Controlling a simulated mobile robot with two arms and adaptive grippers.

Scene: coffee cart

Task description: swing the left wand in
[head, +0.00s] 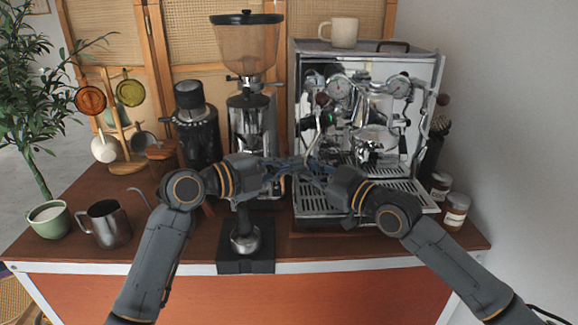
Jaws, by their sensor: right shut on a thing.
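The espresso machine (432,75) stands at the back right of the cart. Its left wand (315,138) is a thin chrome tube with a dark grip, hanging at the machine's left front. My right gripper (312,166) is at the wand's lower end, in front of the machine, and appears shut on it; the fingers hide the contact. My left gripper (282,172) reaches in from the left, between the grinder and the machine, close beside the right gripper. Its fingertips overlap the other gripper, so its opening is unclear.
The grinder (246,45) stands left of the machine. A tamper (244,238) sits on a black block at the front edge. A steel pitcher (108,226) and green cup (48,219) stand at left. Jars (456,212) are at right. A mug (344,32) tops the machine.

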